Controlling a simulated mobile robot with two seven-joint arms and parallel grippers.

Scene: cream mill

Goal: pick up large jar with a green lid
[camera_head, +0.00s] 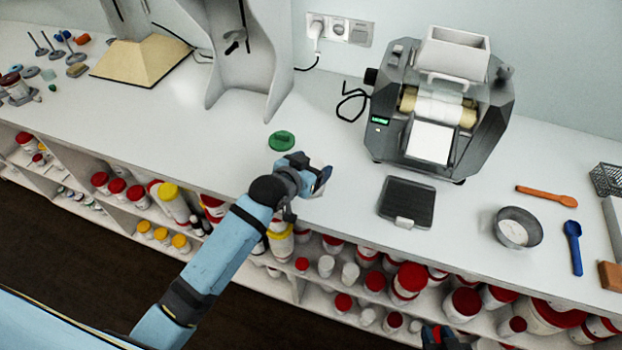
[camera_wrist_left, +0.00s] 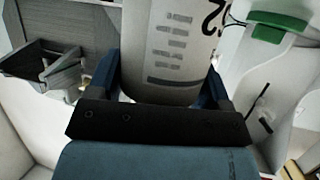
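A round green lid (camera_head: 281,140) shows on the white counter in the head view; little of any jar body beneath it can be made out against the white. My left gripper (camera_head: 318,176) is just right of and below the lid in that picture. In the left wrist view, the fingers stand wide apart on either side of a pale cylinder (camera_wrist_left: 178,52) with grey bars and dark print; contact is not clear. A green lid-like band (camera_wrist_left: 278,28) shows at that view's upper right. Part of my right gripper (camera_head: 440,338) shows at the bottom edge, its fingers unclear.
A grey mill (camera_head: 440,95) stands right of the lid, and a white stand (camera_head: 250,60) behind it. A black scale (camera_head: 407,202), a bowl (camera_head: 517,228) and spoons lie to the right. Shelves below hold many red- and yellow-lidded jars.

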